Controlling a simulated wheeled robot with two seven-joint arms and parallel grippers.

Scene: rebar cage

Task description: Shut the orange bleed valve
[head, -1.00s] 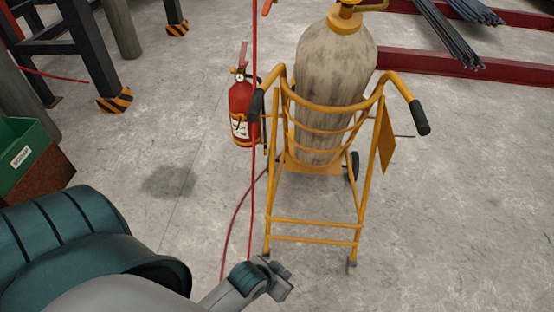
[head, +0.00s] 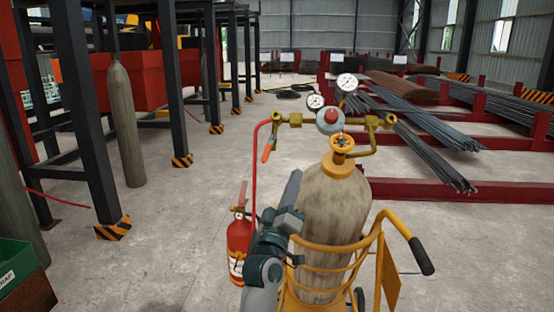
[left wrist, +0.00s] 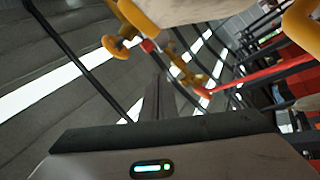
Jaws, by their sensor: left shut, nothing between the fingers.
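The orange lever of the bleed valve (head: 267,152) hangs down, slightly tilted, below the left end of the brass pipework in the head view. A red hose (head: 254,165) runs down just left of it. My left gripper (head: 294,178) is shut and empty, pointing up, below and right of the lever and apart from it in the picture. It overlaps the left side of the cylinder (head: 330,205). In the left wrist view, the shut fingers (left wrist: 155,100) point up towards the brass and orange fittings (left wrist: 185,72); which part is the lever is unclear. My right gripper is not in view.
A regulator (head: 330,121) with two gauges tops the cylinder, which stands in a yellow trolley (head: 378,240). A red fire extinguisher (head: 238,240) is left of the trolley. Steel bars (head: 425,125) lie on racks behind.

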